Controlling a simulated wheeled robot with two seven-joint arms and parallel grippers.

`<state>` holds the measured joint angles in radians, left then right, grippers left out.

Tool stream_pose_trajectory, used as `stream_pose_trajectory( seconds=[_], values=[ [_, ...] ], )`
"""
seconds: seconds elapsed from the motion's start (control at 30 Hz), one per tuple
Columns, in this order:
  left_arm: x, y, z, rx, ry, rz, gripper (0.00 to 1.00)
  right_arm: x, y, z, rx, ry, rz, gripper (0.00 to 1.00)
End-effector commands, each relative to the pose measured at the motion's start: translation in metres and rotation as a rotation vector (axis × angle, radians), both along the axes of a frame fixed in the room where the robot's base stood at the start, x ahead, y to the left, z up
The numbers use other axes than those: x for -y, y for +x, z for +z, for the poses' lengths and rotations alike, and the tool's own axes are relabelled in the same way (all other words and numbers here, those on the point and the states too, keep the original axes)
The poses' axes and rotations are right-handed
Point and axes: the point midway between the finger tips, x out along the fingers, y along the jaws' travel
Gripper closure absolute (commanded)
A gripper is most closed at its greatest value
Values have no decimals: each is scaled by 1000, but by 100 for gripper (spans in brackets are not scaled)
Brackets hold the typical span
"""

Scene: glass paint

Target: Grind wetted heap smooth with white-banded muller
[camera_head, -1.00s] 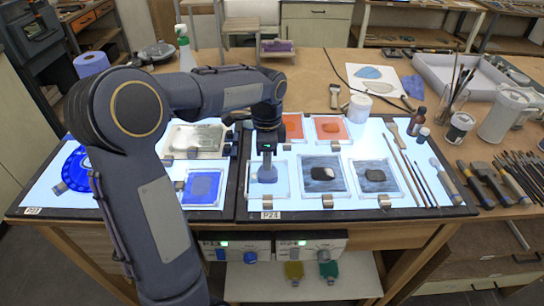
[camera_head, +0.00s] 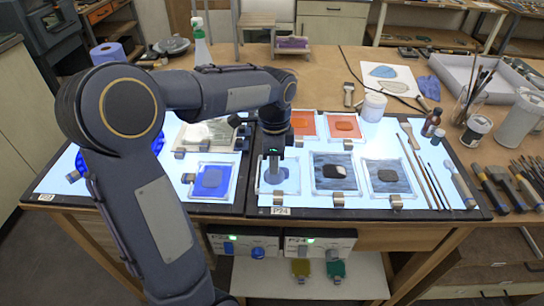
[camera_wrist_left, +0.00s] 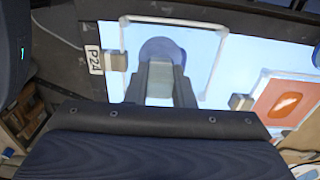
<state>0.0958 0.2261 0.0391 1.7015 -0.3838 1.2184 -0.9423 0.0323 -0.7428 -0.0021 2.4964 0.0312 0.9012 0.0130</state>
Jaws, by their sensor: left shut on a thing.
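My left gripper (camera_head: 273,172) is shut on a pale block-like piece (camera_wrist_left: 160,85), which I take to be the muller's grip. It points down over a clear framed glass plate (camera_head: 292,188) on the lit panel marked P24. Under the fingers lies a rounded blue-grey shape (camera_wrist_left: 163,48), also in the head view (camera_head: 279,181). I cannot tell whether it is the muller's foot or the heap. The white band cannot be made out. The plate's frame also shows in the left wrist view (camera_wrist_left: 207,66). My right gripper is not in view.
To the right are two plates with dark patches (camera_head: 334,171) (camera_head: 387,175). Orange plates (camera_head: 342,125) lie behind, and a blue plate (camera_head: 211,180) lies left. Brushes (camera_head: 426,170) lie along the panel's right side. Bottles (camera_head: 432,122) and a white pot (camera_head: 374,105) stand further back.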

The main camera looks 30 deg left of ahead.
Motion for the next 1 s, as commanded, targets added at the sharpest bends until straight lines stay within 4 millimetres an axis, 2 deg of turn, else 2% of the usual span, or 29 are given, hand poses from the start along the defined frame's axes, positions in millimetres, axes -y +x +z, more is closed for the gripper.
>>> stream_pose_trajectory(
  seconds=[0.4,0.77,1.0],
  values=[
    [22,12,-1,-5,-3,-4,97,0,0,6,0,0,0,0],
    [21,30,2,-1,-2,-2,97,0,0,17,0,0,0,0],
    [21,31,2,0,-1,-1,97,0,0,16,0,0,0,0]
  ],
)
